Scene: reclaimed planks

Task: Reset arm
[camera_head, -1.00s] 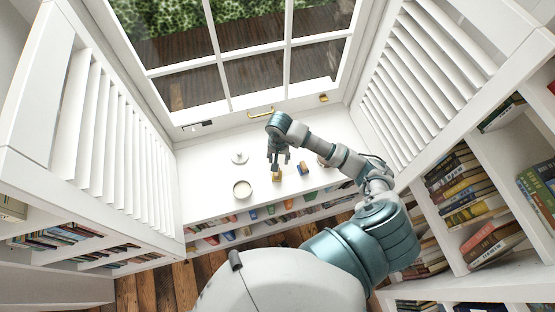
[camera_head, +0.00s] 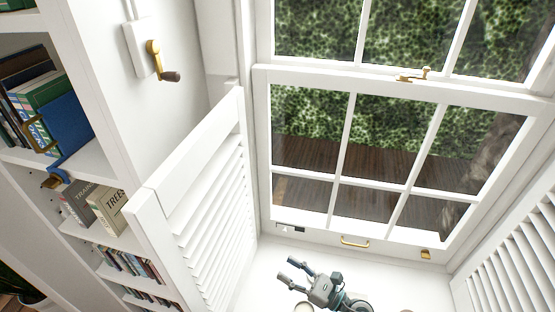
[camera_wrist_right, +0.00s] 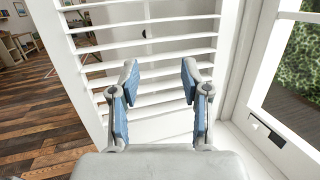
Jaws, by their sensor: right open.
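My right gripper (camera_head: 293,270) is above the white window sill, near the bottom of the head view. Its two fingers are spread and point left towards the louvred shutter. In the right wrist view the gripper (camera_wrist_right: 159,82) has blue pads wide apart with nothing between them. The white slatted shutter (camera_wrist_right: 150,45) stands beyond the fingertips. My left gripper is in neither view.
The left shutter (camera_head: 205,215) stands beside a bookshelf (camera_head: 95,160). A brass crank (camera_head: 158,60) is on the wall. The sash window (camera_head: 345,180) has a brass pull (camera_head: 355,242).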

